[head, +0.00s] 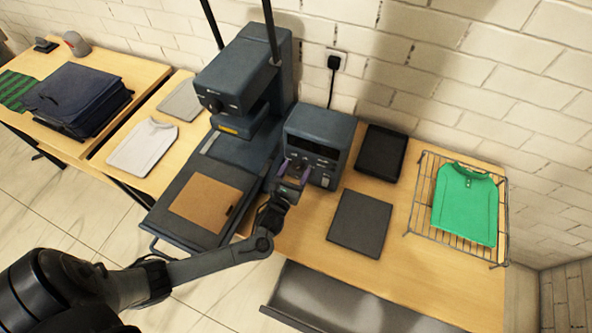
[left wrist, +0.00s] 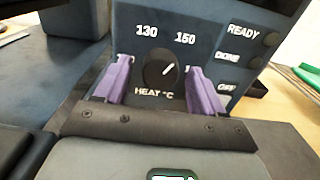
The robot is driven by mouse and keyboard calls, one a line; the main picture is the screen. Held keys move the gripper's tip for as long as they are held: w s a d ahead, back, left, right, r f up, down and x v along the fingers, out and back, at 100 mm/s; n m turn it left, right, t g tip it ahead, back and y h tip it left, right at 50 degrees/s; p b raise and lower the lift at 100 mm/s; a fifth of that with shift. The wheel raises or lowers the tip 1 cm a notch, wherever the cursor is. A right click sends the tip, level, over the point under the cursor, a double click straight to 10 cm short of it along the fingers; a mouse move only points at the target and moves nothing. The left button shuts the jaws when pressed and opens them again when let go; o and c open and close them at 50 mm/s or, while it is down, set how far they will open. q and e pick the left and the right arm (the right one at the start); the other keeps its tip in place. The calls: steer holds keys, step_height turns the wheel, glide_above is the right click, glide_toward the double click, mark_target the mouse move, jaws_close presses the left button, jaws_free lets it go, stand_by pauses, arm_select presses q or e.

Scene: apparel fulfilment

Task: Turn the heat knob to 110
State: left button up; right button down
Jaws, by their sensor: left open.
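The heat knob (left wrist: 160,69) is a round dark dial on the front of the control box (head: 321,135), above the label "HEAT °C". Its white mark points up and to the right, toward the printed 150. The numbers 130 and 150 show above it; a number at the right is mostly covered by a finger, and any at the left is hidden. My left gripper (head: 293,171) is open at the box's front. Its purple fingers stand on either side of the knob in the left wrist view, with visible gaps. My right gripper is not in view.
The heat press (head: 243,75) stands left of the box, with a brown sheet (head: 205,203) on its lower plate. Right of the box lie a dark pad (head: 360,222), a black tray (head: 381,152) and a wire rack (head: 417,208) with a green shirt (head: 465,204). A drawer (head: 335,300) is open below.

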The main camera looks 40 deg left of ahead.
arm_select(q)
steer(key=shift+w, duration=0.2)
steer(key=c, duration=1.1)
steer(key=shift+o, duration=0.2)
